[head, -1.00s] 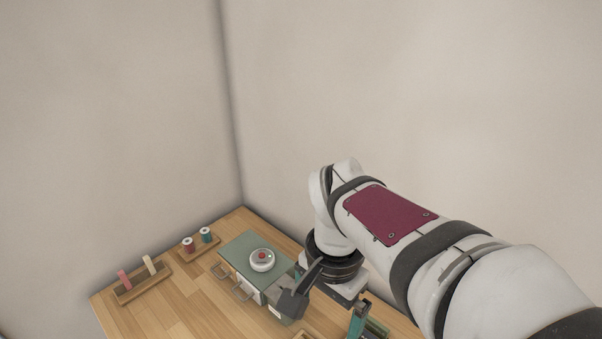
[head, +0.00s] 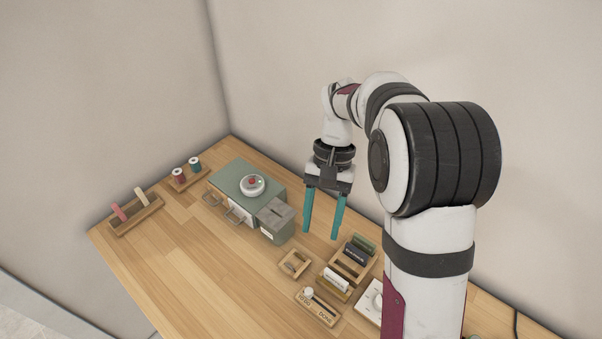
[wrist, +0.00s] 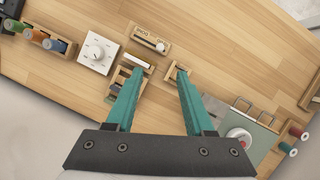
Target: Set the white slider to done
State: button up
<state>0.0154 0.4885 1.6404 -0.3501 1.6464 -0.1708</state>
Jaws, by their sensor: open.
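The slider is a small wooden block (head: 325,312) at the front of the table in the head view, marked TODO at its left end and DONE at its right. Its white knob (head: 308,292) sits at the TODO end. The wrist view shows the slider block (wrist: 145,36) at the top middle, with the knob (wrist: 161,46) at its right end. My gripper (head: 320,233) is open and empty, with teal fingers pointing down. It is above the table, behind the slider and apart from it; its fingertips (wrist: 159,72) also show in the wrist view.
Close to the slider are a small wooden tray (head: 295,272), a card holder (head: 337,292), a rack (head: 340,272) and a white dial box (head: 370,305). A green drawer unit (head: 232,175) with a grey box (head: 277,235) stands behind left. The table's left front (head: 190,270) is clear.

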aim_at(309, 290)
jog(key=x, duration=1.6)
jog(key=shift+w+d+f, duration=0.1)
jog(key=shift+w+f, duration=0.05)
jog(key=shift+c, duration=0.2)
grip_shut()
dwell(0.3)
